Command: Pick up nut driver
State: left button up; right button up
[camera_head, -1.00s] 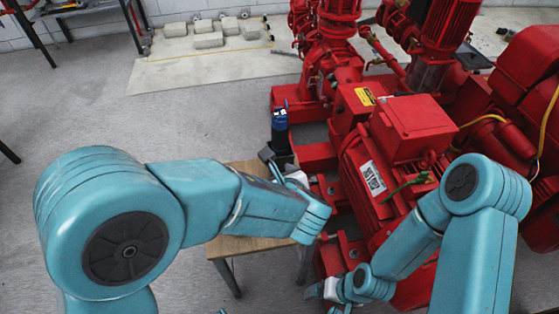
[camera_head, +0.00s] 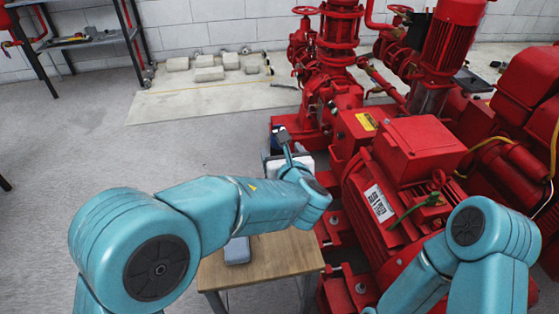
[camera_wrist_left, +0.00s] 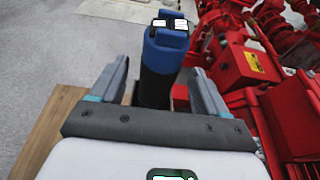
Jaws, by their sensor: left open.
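The nut driver (camera_wrist_left: 165,50), a blue and black tool, stands upright in the left wrist view, above the wooden table. My left gripper (camera_wrist_left: 158,78) is open, with one finger on each side of the tool's dark lower part. Gaps show on both sides, so the fingers do not grip it. The tool's lower end is hidden behind the gripper's palm. In the head view my left gripper (camera_head: 284,143) is at the far side of the table and hides most of the tool. My right gripper is out of view.
The wooden table (camera_head: 270,255) bears a grey object (camera_head: 237,250) near its left side. A large red pump and motor (camera_head: 405,150) stands close on the right. Open grey floor lies to the left. A shelf (camera_head: 85,38) stands at the back left.

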pick_arm(q)
jog(key=b+x, duration=0.1)
jog(key=x, duration=0.3)
jog(key=shift+w+a+f, duration=0.1)
jog(key=shift+f, duration=0.2)
jog(key=shift+w, duration=0.3)
jog(key=shift+c, duration=0.2)
jog(key=c, duration=1)
jog(key=shift+r, duration=0.15)
jog(key=shift+c, duration=0.5)
